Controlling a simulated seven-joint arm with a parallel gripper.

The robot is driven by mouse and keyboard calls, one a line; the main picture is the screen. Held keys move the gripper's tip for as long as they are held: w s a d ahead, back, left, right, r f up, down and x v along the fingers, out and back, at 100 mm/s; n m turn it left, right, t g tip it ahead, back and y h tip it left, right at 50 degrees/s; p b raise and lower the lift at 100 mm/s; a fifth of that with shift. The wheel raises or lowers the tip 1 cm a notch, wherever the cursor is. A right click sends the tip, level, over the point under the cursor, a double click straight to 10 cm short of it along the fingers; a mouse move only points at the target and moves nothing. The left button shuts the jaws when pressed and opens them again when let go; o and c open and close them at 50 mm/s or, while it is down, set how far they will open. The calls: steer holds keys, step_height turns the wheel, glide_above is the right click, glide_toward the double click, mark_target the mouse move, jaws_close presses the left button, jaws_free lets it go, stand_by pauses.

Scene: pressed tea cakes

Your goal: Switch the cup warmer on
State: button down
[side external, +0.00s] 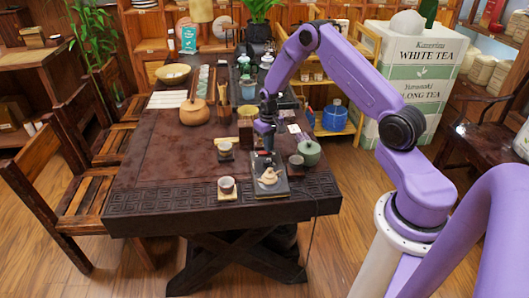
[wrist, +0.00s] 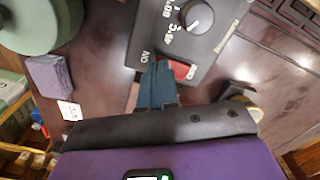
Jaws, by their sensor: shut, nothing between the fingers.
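The cup warmer (side external: 277,191) is a flat black slab near the front of the dark table. In the wrist view its black panel (wrist: 210,55) shows a white-marked knob (wrist: 198,17), temperature markings and the word ON. A red switch (wrist: 182,69) sits at the panel's near edge, partly hidden by my fingers. My gripper (wrist: 160,68) is shut and empty, its fingertips over the panel edge just left of the red switch. I cannot tell whether they touch it. In the side view my gripper (side external: 268,148) points down at the warmer's far end.
The table's left front is clear.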

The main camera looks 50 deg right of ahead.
steer(key=shift+f, duration=0.25)
steer(key=shift+r, duration=3.55)
